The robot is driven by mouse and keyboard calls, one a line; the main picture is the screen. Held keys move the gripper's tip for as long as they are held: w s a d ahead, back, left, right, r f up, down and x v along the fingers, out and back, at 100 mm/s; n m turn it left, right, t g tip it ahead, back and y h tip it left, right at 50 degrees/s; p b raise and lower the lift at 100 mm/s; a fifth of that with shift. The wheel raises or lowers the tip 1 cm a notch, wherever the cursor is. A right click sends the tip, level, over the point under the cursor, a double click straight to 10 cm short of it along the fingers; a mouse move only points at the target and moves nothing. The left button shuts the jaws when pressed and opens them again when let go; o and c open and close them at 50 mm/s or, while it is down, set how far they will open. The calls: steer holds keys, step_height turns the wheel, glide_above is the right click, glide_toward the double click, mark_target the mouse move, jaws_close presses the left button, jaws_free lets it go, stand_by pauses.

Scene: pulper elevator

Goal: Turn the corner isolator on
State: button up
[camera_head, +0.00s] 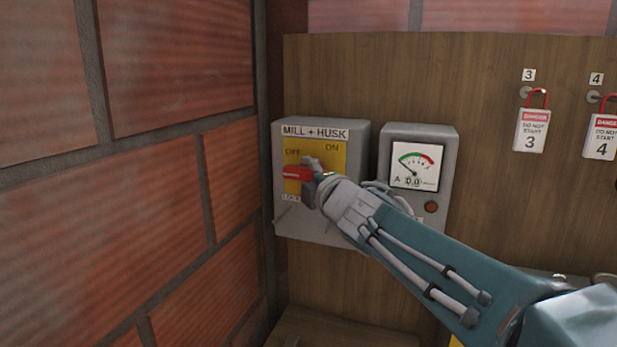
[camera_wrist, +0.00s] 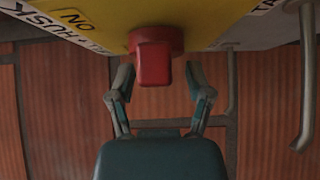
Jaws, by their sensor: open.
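The corner isolator is a grey box (camera_head: 290,226) labelled MILL + HUSK, mounted on a wooden board beside the brick wall. Its yellow plate (camera_head: 334,152) carries OFF at the left and ON at the right, with a lock label below. The red handle (camera_head: 297,173) points left, on the OFF side. In the wrist view the red handle (camera_wrist: 154,64) stands out from the yellow plate (camera_wrist: 205,22). My gripper (camera_wrist: 158,80) is open, with one finger on each side of the handle's end. Gaps show between the fingers and the handle. In the head view my gripper hides part of the handle.
A grey meter box (camera_head: 447,150) with a dial and a dark red lamp (camera_head: 431,207) is close to the right of the isolator. Red padlocks with DANGER tags 3 (camera_head: 531,131) and 4 (camera_head: 602,137) hang farther right. The brick wall (camera_head: 150,180) bounds the left side.

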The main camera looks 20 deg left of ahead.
steer(key=shift+c, duration=0.3)
jaws_close()
